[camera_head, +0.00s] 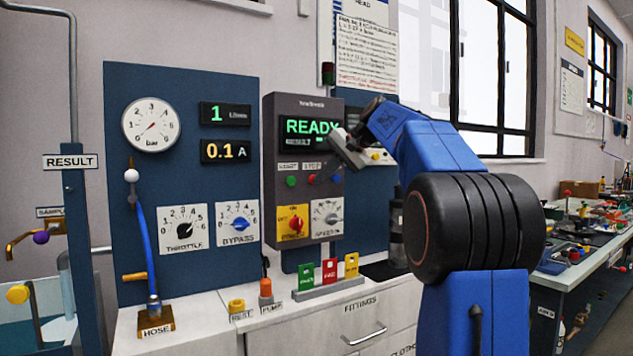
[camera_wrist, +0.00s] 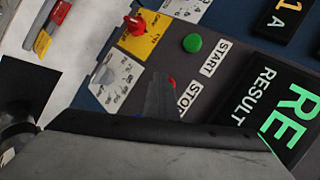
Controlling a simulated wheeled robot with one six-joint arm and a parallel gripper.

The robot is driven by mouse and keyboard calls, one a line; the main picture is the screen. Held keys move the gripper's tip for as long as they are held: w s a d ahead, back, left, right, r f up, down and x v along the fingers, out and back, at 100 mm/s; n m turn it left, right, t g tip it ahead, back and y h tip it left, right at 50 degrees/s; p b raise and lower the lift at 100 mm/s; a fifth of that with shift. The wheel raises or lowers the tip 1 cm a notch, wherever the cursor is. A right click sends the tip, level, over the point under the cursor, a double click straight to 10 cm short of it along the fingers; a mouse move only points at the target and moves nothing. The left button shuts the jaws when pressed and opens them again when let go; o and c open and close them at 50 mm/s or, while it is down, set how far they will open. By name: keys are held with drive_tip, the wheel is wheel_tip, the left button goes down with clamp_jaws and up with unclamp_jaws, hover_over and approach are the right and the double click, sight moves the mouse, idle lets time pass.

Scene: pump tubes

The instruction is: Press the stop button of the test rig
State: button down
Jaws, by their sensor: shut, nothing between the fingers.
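The test rig is a dark grey control box (camera_head: 268,215) on a blue panel, with a green READY display (camera_head: 307,127). Below it, the red stop button (camera_head: 311,179) sits under the STOP label, right of the green start button (camera_head: 291,181). My gripper (camera_head: 337,142) is shut and empty, in front of the box's right side, above and right of the stop button. In the wrist view the dark fingers (camera_wrist: 159,88) overlap the red stop button (camera_wrist: 172,81), hiding most of it; the STOP label (camera_wrist: 189,97) is beside it. I cannot tell whether they touch.
A red emergency-type knob (camera_head: 295,224) on a yellow plate and a selector dial (camera_head: 327,217) sit below the buttons. Red, green and yellow fittings (camera_head: 329,271) stand on the white cabinet beneath. A gauge (camera_head: 151,125) and blue hose (camera_head: 146,245) are at left.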

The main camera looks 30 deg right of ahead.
drive_tip(key=s, duration=0.5)
drive_tip(key=shift+s+d+f, duration=0.1)
drive_tip(key=shift+s, duration=0.2)
idle(0.8)
drive_tip(key=s+a+f+n+g+h, duration=0.2)
drive_tip(key=s+a+f+n, duration=0.2)
drive_tip(key=s+a+f, duration=1.2)
drive_tip(key=s+a+f+n+g+h, duration=0.2)
drive_tip(key=s+f+n, duration=0.4)
drive_tip(key=s+f, duration=1.5)
wheel_tip(320, 180, down, 4)
drive_tip(key=shift+s+a+f+n, duration=0.2)
drive_tip(key=shift+a+f+n, duration=0.1)
drive_tip(key=shift+a, duration=0.3)
drive_tip(key=shift+r, duration=0.1)
